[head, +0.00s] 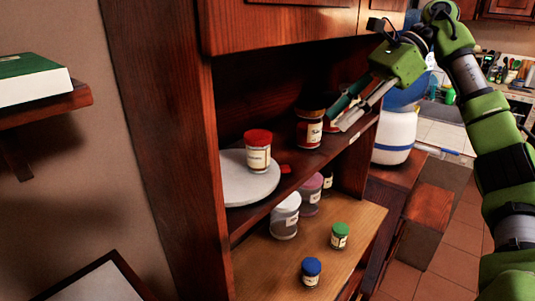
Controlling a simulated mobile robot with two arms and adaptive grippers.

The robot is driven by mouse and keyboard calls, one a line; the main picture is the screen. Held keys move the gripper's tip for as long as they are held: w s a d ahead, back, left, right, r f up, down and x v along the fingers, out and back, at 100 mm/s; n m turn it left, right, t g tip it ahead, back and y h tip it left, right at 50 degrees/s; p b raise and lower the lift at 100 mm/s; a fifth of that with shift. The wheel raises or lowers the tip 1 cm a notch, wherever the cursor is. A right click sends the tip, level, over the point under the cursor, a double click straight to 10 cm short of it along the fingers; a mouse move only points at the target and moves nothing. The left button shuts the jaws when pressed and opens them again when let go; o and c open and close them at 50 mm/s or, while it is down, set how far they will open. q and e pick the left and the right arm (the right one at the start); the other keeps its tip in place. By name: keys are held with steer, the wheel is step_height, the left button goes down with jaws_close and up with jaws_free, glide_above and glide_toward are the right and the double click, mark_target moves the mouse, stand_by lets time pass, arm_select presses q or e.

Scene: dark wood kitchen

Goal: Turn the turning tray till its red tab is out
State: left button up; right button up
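The turning tray (240,190) is a pale grey-white round disc on the middle shelf of the dark wood cabinet. A jar with a red lid (258,150) stands upright on it. The red tab (285,169) shows at the tray's right edge, behind the shelf's front edge and pointing into the cabinet. My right gripper (338,122), on a green arm from the right, is at the right end of the shelf, apart from the tray. Its fingers overlap the view of the jars there, and their gap is unclear. My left gripper is not in view.
Brown-red jars (309,130) stand on the shelf between tray and gripper. The lower board (265,270) holds white-lidded, pink-lidded, green-lidded and blue-lidded jars. A cabinet front (280,28) overhangs the shelf; an upright panel (165,130) closes its left.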

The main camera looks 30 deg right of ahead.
steer(key=b, duration=0.2)
glide_toward(285, 167)
steer(key=x, duration=0.7)
steer(key=shift+f, duration=0.1)
jaws_close()
